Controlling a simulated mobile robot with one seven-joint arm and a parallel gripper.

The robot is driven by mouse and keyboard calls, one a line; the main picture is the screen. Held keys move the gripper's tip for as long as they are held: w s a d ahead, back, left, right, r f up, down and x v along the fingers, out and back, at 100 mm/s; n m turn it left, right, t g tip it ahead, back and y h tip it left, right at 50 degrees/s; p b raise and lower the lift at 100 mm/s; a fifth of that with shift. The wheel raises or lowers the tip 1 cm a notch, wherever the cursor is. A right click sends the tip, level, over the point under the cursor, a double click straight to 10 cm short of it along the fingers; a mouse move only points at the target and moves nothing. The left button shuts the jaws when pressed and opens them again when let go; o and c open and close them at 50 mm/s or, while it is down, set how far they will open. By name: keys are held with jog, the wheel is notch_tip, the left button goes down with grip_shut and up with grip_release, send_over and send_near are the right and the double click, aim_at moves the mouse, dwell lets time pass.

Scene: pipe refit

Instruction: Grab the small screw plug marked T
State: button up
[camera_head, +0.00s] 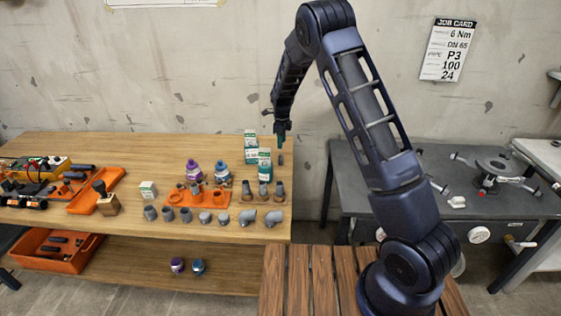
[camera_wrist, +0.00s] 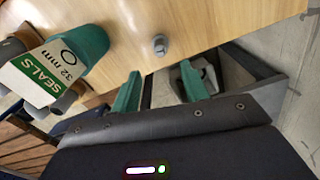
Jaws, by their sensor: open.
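A small grey plug-like piece (camera_wrist: 160,45) stands alone on the wooden bench top in the wrist view, just beyond the gap between my fingertips. I cannot read a T on it. In the head view a small grey piece (camera_head: 280,160) is near the bench's right end, just below my gripper (camera_head: 281,139). My gripper is open, its two green fingers apart and empty in the wrist view (camera_wrist: 161,70). The fingers do not appear to touch the piece.
Several grey fittings (camera_head: 205,217), an orange rack (camera_head: 198,197) and bottles (camera_head: 194,171) fill the bench to the left. The bench's right edge is close.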

aim_at(281, 160)
jog(key=shift+w+a+f, duration=0.1)
jog(key=shift+a+f, duration=0.05)
jog(key=shift+f, duration=2.65)
jog(key=shift+w+a+f, duration=0.1)
jog(key=shift+f, duration=2.65)
jog(key=c, duration=0.8)
